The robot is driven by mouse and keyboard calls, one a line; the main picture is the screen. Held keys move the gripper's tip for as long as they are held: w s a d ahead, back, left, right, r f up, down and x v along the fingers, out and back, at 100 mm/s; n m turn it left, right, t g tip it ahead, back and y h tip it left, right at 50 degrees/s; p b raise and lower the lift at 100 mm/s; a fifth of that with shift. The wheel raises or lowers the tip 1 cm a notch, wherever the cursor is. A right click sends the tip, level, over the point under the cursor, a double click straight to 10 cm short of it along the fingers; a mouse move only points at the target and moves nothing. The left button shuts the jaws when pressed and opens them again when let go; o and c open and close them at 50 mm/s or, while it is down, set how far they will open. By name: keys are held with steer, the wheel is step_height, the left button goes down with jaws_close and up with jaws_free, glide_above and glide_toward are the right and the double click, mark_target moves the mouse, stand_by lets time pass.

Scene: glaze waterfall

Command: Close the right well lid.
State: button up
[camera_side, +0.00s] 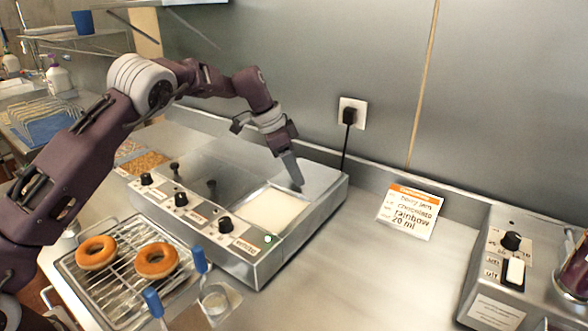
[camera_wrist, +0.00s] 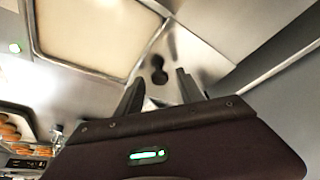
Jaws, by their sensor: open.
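The steel glaze warmer (camera_side: 240,262) has three wells in a row. The right well (camera_side: 272,210) is uncovered and shows cream-white glaze, also seen in the wrist view (camera_wrist: 88,28). The other two wells look covered, with dark lid knobs (camera_side: 211,186) standing up. In the wrist view a dark knob (camera_wrist: 158,66) stands on a shiny metal panel beside the open well, apparently the right lid. My gripper (camera_side: 297,184) is over the warmer's back right part. Its fingers are open (camera_wrist: 159,78), on either side of the knob; I cannot tell if they touch it.
A rack with two doughnuts (camera_side: 155,261) and blue-handled tools (camera_side: 200,260) lie in front of the warmer. An order card (camera_side: 409,211) and a switch box (camera_side: 500,265) stand at right. A plug and cord (camera_side: 349,116) hang behind.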

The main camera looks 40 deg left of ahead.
jaws_close()
steer(key=shift+r, duration=0.1)
stand_by(1.2)
